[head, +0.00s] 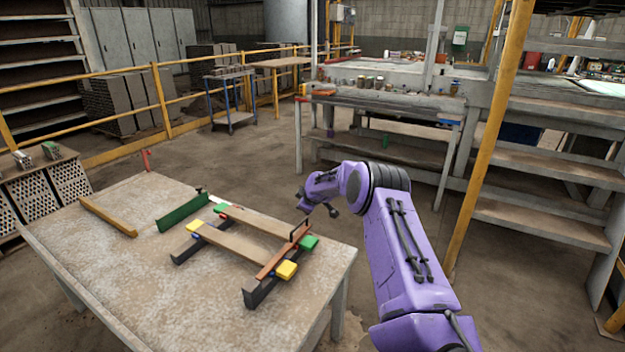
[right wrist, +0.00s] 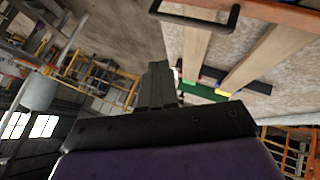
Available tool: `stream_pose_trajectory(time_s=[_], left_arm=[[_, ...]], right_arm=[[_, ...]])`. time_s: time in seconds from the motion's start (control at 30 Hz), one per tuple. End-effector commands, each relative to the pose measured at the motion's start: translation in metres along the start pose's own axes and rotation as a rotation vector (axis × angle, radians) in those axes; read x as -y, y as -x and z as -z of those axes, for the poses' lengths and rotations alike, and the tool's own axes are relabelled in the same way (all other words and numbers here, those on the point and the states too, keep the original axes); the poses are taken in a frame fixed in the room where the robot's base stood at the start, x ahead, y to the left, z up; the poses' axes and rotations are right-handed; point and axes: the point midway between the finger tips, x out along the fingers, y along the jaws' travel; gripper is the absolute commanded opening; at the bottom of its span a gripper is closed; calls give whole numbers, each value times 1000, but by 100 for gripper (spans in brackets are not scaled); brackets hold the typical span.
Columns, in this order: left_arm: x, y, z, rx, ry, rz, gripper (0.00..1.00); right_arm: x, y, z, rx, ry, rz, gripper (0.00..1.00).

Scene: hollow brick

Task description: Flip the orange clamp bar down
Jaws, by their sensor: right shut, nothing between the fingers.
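The orange clamp bar (head: 278,260) lies lengthwise across the right ends of two wooden planks on a dark frame (head: 262,290) on the table. A black handle (head: 300,232) stands at its far end. I cannot tell whether the bar presses on the planks. In the right wrist view, the bar (right wrist: 270,13) runs along the top right, with its black bracket-shaped handle (right wrist: 195,20) beside it. My right gripper (right wrist: 157,82) is shut and empty, apart from the handle; in the head view it is mostly hidden by my purple arm, right of the fixture. My left gripper is out of view.
Yellow (head: 287,270) and green (head: 309,243) blocks sit at the planks' ends. The table's front left is clear. A workbench (head: 385,98) stands behind.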

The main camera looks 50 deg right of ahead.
Motion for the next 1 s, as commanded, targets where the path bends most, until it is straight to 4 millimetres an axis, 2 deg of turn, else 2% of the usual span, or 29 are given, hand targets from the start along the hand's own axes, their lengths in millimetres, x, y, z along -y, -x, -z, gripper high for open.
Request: stream_pose_trajectory(time_s=[0.03, 0.2, 0.37, 1.0], left_arm=[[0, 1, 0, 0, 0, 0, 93], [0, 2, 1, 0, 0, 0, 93], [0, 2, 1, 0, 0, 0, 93], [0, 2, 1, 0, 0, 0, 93]], right_arm=[[-6, 12, 2, -6, -2, -1, 0], [-18, 42, 0, -6, -2, -2, 0], [-25, 59, -1, -5, -1, -3, 0], [-27, 62, -2, -4, 0, -3, 0]])
